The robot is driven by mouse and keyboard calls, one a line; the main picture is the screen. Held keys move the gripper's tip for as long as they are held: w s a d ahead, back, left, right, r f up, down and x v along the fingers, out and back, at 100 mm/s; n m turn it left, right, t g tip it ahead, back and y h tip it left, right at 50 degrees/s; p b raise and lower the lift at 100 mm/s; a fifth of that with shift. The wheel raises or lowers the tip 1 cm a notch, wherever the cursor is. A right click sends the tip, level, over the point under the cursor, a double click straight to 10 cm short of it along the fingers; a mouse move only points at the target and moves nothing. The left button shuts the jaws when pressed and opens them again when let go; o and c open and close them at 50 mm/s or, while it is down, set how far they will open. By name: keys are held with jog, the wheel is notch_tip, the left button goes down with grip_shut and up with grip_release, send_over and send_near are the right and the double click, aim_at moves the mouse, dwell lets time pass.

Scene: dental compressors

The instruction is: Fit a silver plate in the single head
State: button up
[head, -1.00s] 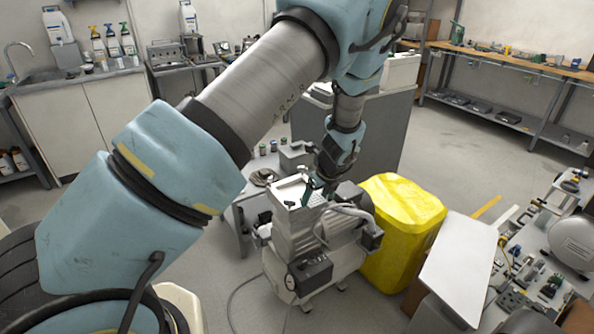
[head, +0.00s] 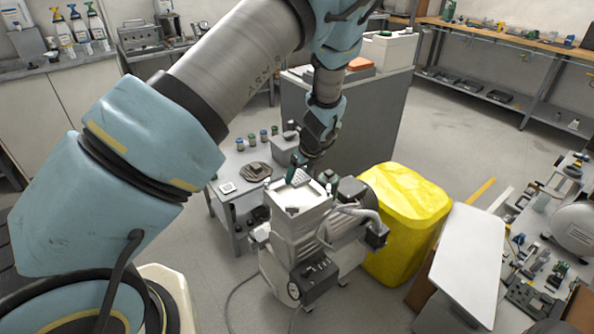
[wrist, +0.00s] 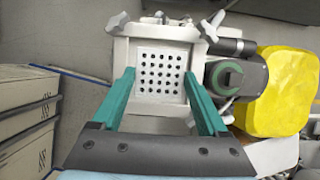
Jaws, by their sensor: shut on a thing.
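The silver plate (wrist: 158,75), square with rows of dark holes, is between the teal fingers of my gripper (wrist: 159,75). The gripper is shut on its two side edges. In the head view the plate (head: 301,178) shows at the fingers, by the back of the head's top. The single head (head: 298,218) is a pale, square-topped block on the compressor. Its pale rim (wrist: 122,55) surrounds the plate in the wrist view. I cannot tell whether the plate touches the head or hangs just above it.
A small side table (head: 222,207) behind left holds jars, a dark round item (head: 256,171) and a small pale square (head: 227,187). Winged knobs (wrist: 209,27) stick out beside the head.

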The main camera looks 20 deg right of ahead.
aim_at(297, 196)
jog(key=shift+f+b, duration=1.9)
jog(key=shift+f, duration=1.15)
jog(key=shift+f, duration=0.2)
jog(key=o, duration=1.4)
jog(key=shift+r+p, duration=2.5)
jog(key=shift+r, duration=1.05)
